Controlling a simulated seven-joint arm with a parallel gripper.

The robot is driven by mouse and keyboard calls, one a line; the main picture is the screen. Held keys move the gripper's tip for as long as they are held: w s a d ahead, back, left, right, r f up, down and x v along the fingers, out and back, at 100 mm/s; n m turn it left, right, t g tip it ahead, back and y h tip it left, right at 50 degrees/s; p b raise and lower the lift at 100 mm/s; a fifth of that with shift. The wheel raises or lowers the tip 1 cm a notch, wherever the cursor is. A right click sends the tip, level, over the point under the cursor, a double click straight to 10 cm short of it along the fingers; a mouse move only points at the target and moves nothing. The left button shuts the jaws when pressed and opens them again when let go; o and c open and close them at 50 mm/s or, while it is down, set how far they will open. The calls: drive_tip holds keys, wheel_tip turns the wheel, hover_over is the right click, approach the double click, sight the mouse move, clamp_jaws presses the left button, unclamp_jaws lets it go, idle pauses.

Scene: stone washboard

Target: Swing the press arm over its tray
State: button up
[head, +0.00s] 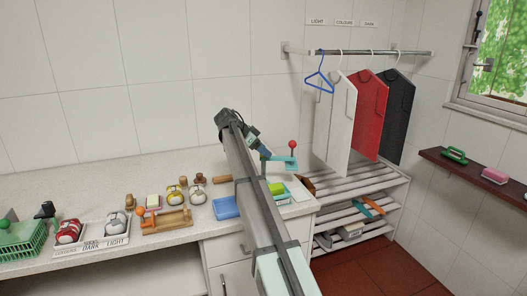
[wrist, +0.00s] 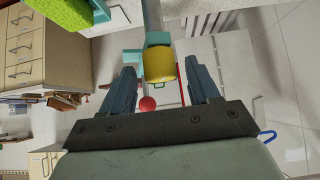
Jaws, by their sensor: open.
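The press arm (head: 281,161) is a teal bar near the right end of the worktop; a red ball knob (head: 292,144) stands above it. In the wrist view its teal bar (wrist: 153,18) comes down from the top edge to a yellow cylinder (wrist: 160,66), with the red ball (wrist: 147,104) lower down. My gripper (wrist: 162,72) is open, its two dark blue fingers on either side of the yellow cylinder, with visible gaps. The teal tray (wrist: 98,10) holds a bright green block (wrist: 62,12), off to one side of the bar. In the head view my arm partly hides the tray and gripper.
A blue tray (head: 226,207) lies left of my arm. A slatted shelf (head: 362,190) and hanging garments (head: 368,112) are to the right.

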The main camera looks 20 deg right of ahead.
drive_tip(key=v, duration=1.3)
drive_tip(key=s+a+f, duration=0.4)
drive_tip(key=s+f, duration=0.1)
drive_tip(key=s, duration=0.2)
drive_tip(key=s+a+f+n+h, duration=0.1)
drive_tip(key=s+a+f, duration=0.3)
drive_tip(key=s, duration=0.4)
drive_tip(key=s+a+f, duration=0.4)
drive_tip(key=s+f, duration=0.2)
drive_tip(key=s, duration=0.2)
drive_tip(key=shift+s+a+n, duration=0.15)
drive_tip(key=shift+s+n, duration=0.05)
drive_tip(key=shift+n, duration=0.2)
drive_tip(key=shift+f, duration=0.1)
